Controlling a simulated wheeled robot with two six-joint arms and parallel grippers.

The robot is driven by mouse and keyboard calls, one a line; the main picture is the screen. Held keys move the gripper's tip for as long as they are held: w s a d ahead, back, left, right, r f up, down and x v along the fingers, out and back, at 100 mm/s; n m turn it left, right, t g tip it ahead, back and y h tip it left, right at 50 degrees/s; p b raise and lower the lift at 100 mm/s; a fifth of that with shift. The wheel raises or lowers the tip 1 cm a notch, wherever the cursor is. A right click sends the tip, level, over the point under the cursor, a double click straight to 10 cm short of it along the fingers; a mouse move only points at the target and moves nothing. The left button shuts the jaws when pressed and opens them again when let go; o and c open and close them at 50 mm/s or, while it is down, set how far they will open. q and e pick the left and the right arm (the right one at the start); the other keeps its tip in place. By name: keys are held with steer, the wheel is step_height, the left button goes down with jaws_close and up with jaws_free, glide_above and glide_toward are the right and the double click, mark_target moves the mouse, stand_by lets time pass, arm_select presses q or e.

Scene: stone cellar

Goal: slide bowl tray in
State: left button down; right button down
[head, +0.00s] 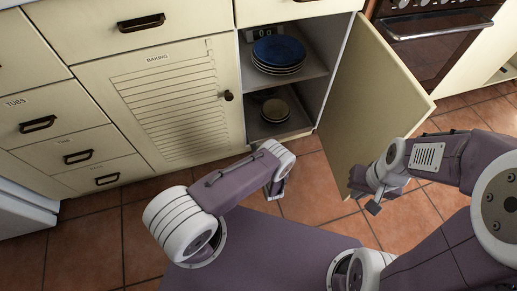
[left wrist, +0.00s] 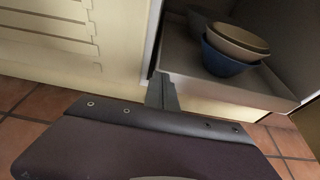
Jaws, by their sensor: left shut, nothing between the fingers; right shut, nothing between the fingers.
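The bowl tray (head: 288,127) is low in the open cupboard and carries stacked bowls (head: 275,109). In the left wrist view the tray (left wrist: 225,88) shows a pale front wall, with a blue bowl (left wrist: 226,62) and beige and grey bowls on it. My left gripper (head: 277,188) is shut and empty, low in front of the cupboard. In the left wrist view its closed fingers (left wrist: 162,92) are at the tray's front left corner; I cannot tell whether they touch it. My right gripper (head: 366,199) is shut and empty, beside the open door's lower edge.
The cupboard door (head: 370,105) stands open to the right. Blue plates (head: 279,52) are stacked on the shelf above the tray. A closed louvred door (head: 170,100) and drawers are to the left, an oven (head: 440,45) to the right. Tiled floor is free at the lower left.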

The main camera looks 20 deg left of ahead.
arm_select(q)
steer(key=shift+w+a, duration=0.2)
steer(key=w+a, duration=0.1)
steer(key=w+b, duration=0.1)
steer(key=w+a, duration=0.1)
steer(key=w, duration=0.1)
steer(key=shift+a, duration=0.3)
steer(key=shift+w+r, duration=0.1)
steer(key=shift+r, duration=0.05)
